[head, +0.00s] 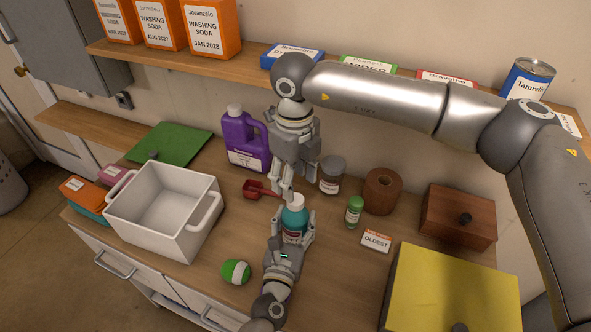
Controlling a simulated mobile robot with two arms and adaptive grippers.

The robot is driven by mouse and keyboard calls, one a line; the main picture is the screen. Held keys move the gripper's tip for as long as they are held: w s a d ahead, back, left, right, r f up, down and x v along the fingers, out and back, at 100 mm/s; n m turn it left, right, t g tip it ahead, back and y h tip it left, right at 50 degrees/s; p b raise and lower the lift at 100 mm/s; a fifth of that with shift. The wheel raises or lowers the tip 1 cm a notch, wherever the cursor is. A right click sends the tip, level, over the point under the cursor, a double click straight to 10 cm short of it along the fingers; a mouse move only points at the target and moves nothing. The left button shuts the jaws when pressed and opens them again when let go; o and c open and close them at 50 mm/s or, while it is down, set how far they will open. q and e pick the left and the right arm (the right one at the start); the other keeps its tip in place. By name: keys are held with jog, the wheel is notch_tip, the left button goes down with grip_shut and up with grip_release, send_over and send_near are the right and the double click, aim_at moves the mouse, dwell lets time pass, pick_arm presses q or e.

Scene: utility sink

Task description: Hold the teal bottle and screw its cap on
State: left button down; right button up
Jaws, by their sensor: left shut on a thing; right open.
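The teal bottle (294,220) stands upright on the wooden counter, in the middle of the head view. My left gripper (293,238) is shut on its body from the front. A white cap (296,201) shows at the bottle's top; whether it is seated on the threads cannot be told. My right gripper (286,190) points down from above, with its fingers at or just above the cap. It is open. The contact between its fingertips and the cap is too small to make out.
A red scoop (256,189) lies left of my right fingers.

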jog(key=n, duration=0.7)
jog(key=shift+r+n, duration=0.2)
jog(key=shift+n, duration=0.2)
jog(key=n, duration=0.3)
jog(key=shift+r, duration=0.1)
jog(key=n, duration=0.4)
jog(key=shift+r+n, duration=0.1)
jog(key=shift+n, duration=0.2)
jog(key=n, duration=0.3)
jog(key=shift+r, duration=0.1)
jog(key=n, duration=0.4)
jog(key=shift+r+n, duration=0.1)
jog(key=shift+n, duration=0.2)
jog(key=n, duration=0.4)
jog(key=shift+d+r, duration=0.1)
jog(key=shift+r, duration=0.05)
jog(key=n, duration=0.4)
